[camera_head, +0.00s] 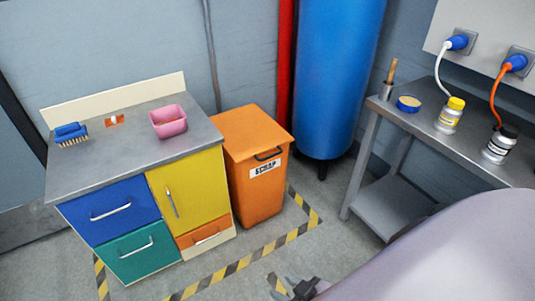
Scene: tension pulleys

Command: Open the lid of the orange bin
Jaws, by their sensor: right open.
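The orange bin (258,200) stands on the floor in the middle of the head view, beside the cabinet, with a white label on its front. Its orange lid (249,130) is closed, lying flat on top. A dark handle (268,154) sits at the lid's front edge, just above the label. My right gripper (284,287) is at the bottom edge of the view, well in front of and below the bin. It is open and apart from the bin, with its tips partly cut off by the frame. My left gripper does not show.
A cabinet (115,164) with coloured drawers stands left of the bin, bearing a brush (71,133) and a pink tub (168,121). A blue tank (337,70) stands behind. A metal table (424,124) with bottles is at right. Striped floor tape (245,262) borders clear floor.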

